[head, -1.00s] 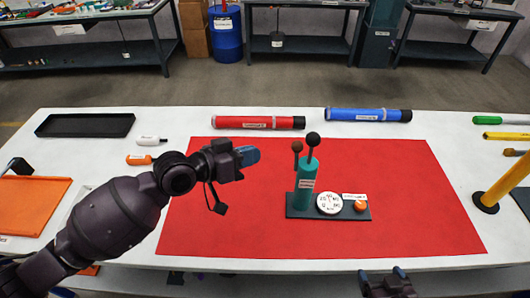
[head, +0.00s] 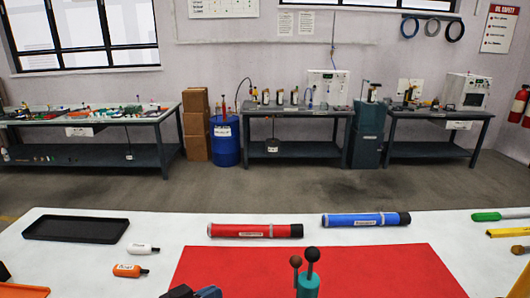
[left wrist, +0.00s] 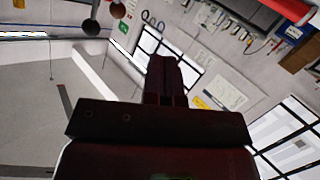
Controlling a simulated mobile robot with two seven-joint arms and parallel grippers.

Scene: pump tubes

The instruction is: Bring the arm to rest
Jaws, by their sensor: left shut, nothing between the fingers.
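My left gripper (head: 208,292) shows only as a blue fingertip and dark wrist part at the bottom edge of the head view, left of the pump. In the left wrist view its fingers (left wrist: 166,78) are together with nothing between them. The teal pump (head: 308,285) stands on the red mat, apart from the gripper. Its two round-knobbed levers (head: 312,254) show, and its base is cut off below. Two round knobs (left wrist: 90,27) also show at the upper left of the left wrist view. My right gripper is out of view.
The red mat (head: 380,265) lies on the white table (head: 75,262). A red tube (head: 255,230) and a blue tube (head: 365,219) lie behind it. A black tray (head: 75,228) and white and orange bottles (head: 130,270) are at left. Workbenches stand beyond open floor.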

